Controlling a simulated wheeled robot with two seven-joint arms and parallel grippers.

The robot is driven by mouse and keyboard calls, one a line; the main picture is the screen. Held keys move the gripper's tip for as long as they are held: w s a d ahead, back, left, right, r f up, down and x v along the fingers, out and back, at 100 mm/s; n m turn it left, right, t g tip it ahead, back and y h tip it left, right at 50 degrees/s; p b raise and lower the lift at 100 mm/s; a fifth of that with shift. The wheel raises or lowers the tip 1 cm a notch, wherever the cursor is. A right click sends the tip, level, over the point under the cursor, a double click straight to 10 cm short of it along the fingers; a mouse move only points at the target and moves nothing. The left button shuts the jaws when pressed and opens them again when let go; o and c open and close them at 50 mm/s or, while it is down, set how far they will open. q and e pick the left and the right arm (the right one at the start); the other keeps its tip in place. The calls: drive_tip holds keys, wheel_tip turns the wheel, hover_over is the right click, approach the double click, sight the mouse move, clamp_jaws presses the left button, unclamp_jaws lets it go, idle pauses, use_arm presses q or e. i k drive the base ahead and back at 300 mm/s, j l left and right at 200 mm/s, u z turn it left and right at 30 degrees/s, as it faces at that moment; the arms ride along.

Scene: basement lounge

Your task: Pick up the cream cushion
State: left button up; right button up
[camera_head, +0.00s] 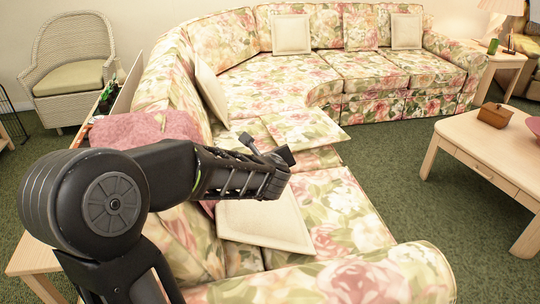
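A cream cushion (262,226) lies on the near seat of the floral sofa (345,205), partly hidden behind my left arm. A second cream cushion (210,88) leans on the left backrest. Two more, one cream cushion (291,34) and another cream cushion (407,31), stand against the far backrest. My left gripper (268,151) reaches in from the left, above the sofa seat and just beyond the near cushion in the picture. Its fingers look spread, with nothing held between them. My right gripper is not in view.
A floral cushion (304,127) lies on the seat beyond my gripper. A pink blanket (145,128) drapes over the left backrest. A wooden coffee table (490,150) with a brown box (495,115) stands right. Green carpet (400,190) is clear between sofa and table.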

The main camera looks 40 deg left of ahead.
sight(279, 224)
drive_tip(key=k+l, duration=0.8)
drive_tip(key=l, duration=0.15)
